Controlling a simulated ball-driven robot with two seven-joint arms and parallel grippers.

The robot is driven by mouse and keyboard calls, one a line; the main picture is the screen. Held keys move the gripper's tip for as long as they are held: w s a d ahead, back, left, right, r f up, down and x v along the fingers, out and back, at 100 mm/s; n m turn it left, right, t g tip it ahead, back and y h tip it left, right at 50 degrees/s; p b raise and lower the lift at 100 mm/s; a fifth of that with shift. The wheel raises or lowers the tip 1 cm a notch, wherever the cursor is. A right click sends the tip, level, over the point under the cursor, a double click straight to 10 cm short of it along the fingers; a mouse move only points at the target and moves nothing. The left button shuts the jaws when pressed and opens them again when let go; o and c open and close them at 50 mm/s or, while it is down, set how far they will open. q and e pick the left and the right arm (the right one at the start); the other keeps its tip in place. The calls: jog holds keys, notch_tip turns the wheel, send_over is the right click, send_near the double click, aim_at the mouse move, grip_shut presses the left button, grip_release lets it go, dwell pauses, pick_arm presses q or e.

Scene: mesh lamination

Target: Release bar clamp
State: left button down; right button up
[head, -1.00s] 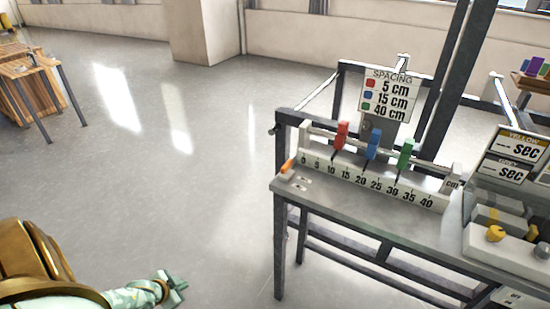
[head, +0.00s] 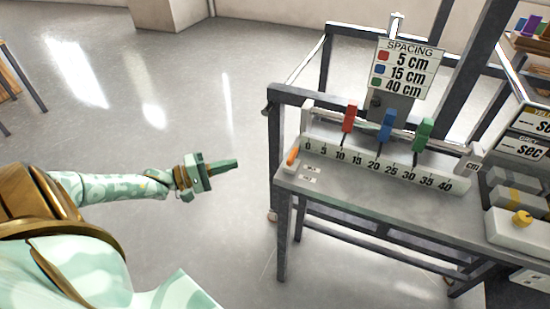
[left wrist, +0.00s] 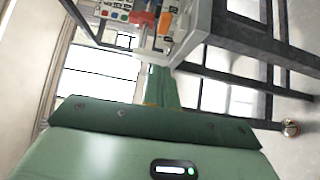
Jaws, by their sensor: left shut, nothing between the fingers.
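The bar fixture is a metal rod over a white ruler block (head: 398,176) marked 0 to 40 on the grey table. Red (head: 350,117), blue (head: 387,126) and green (head: 423,135) sliders sit on the rod. A small orange lever (head: 292,156) stands tilted at the ruler's left end, near the 0 mark; I take it for the clamp's lever. My left gripper (head: 234,164) is shut and empty, in the air left of the table and apart from the lever. Its closed fingers also show in the left wrist view (left wrist: 160,88). My right gripper is out of view.
The table's dark frame (head: 281,240) and back rail stand close to my left gripper. A SPACING sign (head: 405,70) rises behind the ruler. A box with a yellow knob (head: 522,217) sits at the right. The floor (head: 200,100) left of the table is clear.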

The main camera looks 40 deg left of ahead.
pick_arm(q)
jog(key=b, duration=0.2)
send_near(292, 157)
jog(key=w+a+f, duration=0.1)
jog(key=w+a, duration=0.1)
jog(key=w, duration=0.3)
jog(key=d, duration=0.3)
jog(key=shift+w+d, duration=0.3)
jog(key=shift+d, duration=0.1)
